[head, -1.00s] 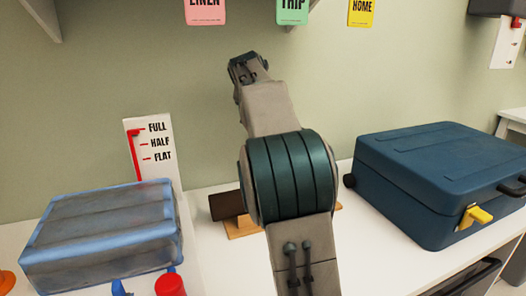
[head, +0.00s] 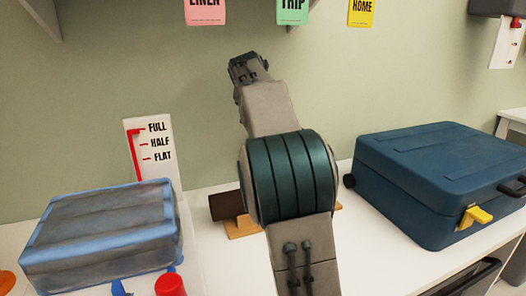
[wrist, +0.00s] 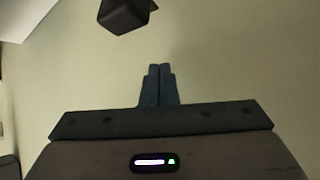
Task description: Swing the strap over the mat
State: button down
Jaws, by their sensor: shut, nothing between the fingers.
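A dark brown rolled or block-like thing (head: 226,206), possibly the mat, lies on a tan wooden board (head: 241,229) on the white counter. My arm hides much of both. I cannot make out a strap in either view. My gripper (wrist: 159,68) is shut and empty in the wrist view, its two blue-grey fingers together against a plain pale wall. In the head view, the end of my arm (head: 248,68) is raised well above the counter, and its fingertips cannot be made out.
A blue-edged, see-through bag (head: 100,235) stands at left, with a red knob (head: 170,285) before it. A FULL/HALF/FLAT gauge (head: 152,150) stands behind. A blue suitcase (head: 435,180) with a yellow latch (head: 478,215) is at right. A dark box (wrist: 125,14) is at the wrist view's top.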

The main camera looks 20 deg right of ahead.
jog(key=shift+f, duration=0.1)
jog(key=shift+s+f+b, duration=0.75)
jog(key=shift+s+b, duration=0.5)
jog(key=shift+b, duration=0.25)
jog(key=shift+s+f+b, duration=0.75)
jog(key=shift+s+b, duration=0.55)
jog(key=shift+b, duration=0.2)
jog(key=shift+s+f+b, duration=0.75)
jog(key=shift+s+b, duration=0.5)
jog(key=shift+b, duration=0.25)
jog(key=s+b, duration=0.3)
jog(key=s, duration=0.4)
jog(key=shift+s+b, duration=0.2)
jog(key=shift+b, duration=0.2)
jog(key=shift+r, duration=0.15)
notch_tip(320, 180, up, 7)
jog(key=p, duration=0.6)
jog(key=shift+p, duration=0.3)
